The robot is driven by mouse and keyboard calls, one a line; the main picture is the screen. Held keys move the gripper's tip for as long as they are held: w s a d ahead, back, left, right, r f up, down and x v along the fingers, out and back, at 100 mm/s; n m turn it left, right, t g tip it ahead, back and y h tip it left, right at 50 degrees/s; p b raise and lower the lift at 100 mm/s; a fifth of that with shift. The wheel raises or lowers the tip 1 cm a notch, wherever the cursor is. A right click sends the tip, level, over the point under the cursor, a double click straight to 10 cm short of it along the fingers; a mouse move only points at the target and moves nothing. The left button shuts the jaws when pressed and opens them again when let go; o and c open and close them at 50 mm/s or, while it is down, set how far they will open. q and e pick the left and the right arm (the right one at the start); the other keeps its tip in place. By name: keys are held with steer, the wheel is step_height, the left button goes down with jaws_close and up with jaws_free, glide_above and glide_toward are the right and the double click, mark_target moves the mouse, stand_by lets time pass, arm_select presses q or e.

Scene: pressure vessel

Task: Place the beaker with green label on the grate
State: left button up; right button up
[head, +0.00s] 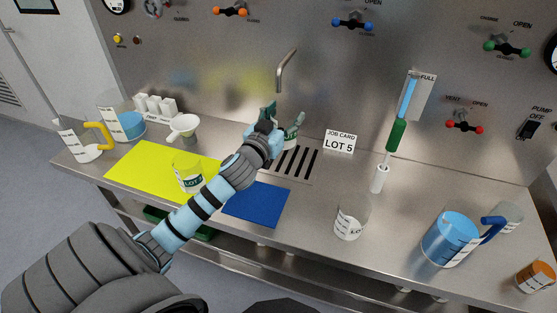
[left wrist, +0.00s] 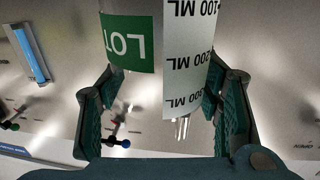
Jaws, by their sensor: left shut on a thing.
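My left gripper (head: 277,124) reaches across the table to the grate (head: 305,163), a slotted panel set in the steel top. It is shut on a clear beaker (head: 291,143), mostly hidden by the gripper in the head view. In the left wrist view the beaker's green label (left wrist: 128,45) reads LOT, beside a white millilitre scale (left wrist: 186,60), between the fingers (left wrist: 160,110). The beaker is at the back left part of the grate; I cannot tell whether it touches it. My right gripper is not in view.
A bent spout (head: 285,70) hangs above the grate. A job card (head: 339,142) reading LOT 5 stands right of it. Another beaker (head: 188,165) stands on the yellow mat (head: 140,168). A blue mat (head: 258,205) lies in front. A clear beaker (head: 350,219) and blue-filled jug (head: 450,240) stand right.

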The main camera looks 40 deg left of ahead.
mark_target(279, 109)
arm_select(q)
steer(key=a, duration=0.1)
steer(key=w+a+y, duration=0.1)
steer(key=a+n, duration=0.1)
steer(key=shift+w+a+g+y, duration=0.1)
steer(key=shift+w+g+y, duration=0.2)
steer(key=shift+y, duration=0.1)
step_height(279, 109, down, 9)
steer(key=b, duration=0.3)
steer(key=shift+b, duration=0.3)
steer(key=shift+s+r, duration=0.1)
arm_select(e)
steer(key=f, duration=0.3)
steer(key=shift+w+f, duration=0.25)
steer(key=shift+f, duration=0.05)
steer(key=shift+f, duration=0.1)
arm_select(q)
steer(key=o, duration=1.4)
steer(key=shift+s, duration=0.15)
steer(key=b+v, duration=0.1)
steer(key=v, duration=1)
steer(key=shift+s+d, duration=0.2)
steer(key=shift+s, duration=0.15)
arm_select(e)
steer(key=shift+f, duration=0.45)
